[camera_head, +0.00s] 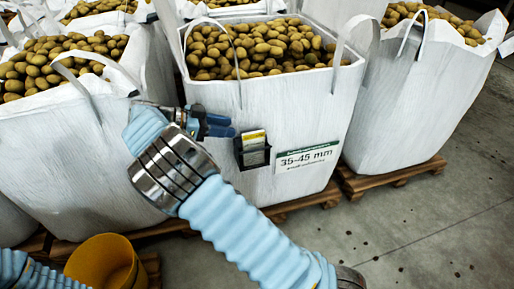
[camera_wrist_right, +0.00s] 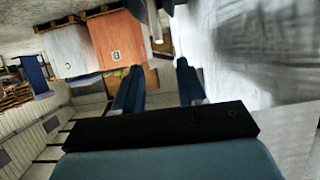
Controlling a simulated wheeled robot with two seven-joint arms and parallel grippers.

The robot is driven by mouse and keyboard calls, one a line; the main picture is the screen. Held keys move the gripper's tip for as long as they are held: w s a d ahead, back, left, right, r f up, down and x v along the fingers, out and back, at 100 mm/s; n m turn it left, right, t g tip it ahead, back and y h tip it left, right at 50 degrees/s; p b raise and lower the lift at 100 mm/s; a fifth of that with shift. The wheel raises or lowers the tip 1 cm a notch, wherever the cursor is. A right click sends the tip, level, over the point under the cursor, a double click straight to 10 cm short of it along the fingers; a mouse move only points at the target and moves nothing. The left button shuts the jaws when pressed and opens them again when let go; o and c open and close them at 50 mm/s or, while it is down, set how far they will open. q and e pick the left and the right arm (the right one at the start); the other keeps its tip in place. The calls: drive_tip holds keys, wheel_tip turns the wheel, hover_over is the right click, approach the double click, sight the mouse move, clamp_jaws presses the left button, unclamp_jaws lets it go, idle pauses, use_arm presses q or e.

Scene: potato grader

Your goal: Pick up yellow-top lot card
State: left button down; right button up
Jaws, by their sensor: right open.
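The yellow-top lot card (camera_head: 254,136) stands in a dark holder (camera_head: 240,152) on the front of the middle white bag, beside the 35-45 mm sign. Its yellow top edge shows above paler cards or paper. My right gripper (camera_head: 231,126) is just left of the holder, fingers pointing towards it, apart from the card. In the wrist view its two blue fingers (camera_wrist_right: 158,92) are spread with nothing between them; I cannot make out the card there. Only a piece of my left arm shows at the bottom left of the head view; its gripper is out of frame.
The middle bag (camera_head: 300,110) is full of potatoes, on a wooden pallet (camera_head: 320,196). More full bags stand left (camera_head: 60,165) and right (camera_head: 410,110). Bag straps loop above the rims. A yellow bucket (camera_head: 105,262) stands at lower left. The concrete floor (camera_head: 430,225) at right is open.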

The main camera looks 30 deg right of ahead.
sight(251, 133)
drive_tip(key=x, duration=0.6)
drive_tip(key=shift+s+d+f, duration=0.1)
drive_tip(key=shift+d+f, duration=0.1)
drive_tip(key=shift+d, duration=0.05)
drive_tip(key=x, duration=0.2)
drive_tip(key=p+x, duration=0.1)
drive_tip(key=x, duration=0.2)
drive_tip(key=shift+a+f, duration=0.2)
drive_tip(key=shift+f, duration=0.15)
clamp_jaws()
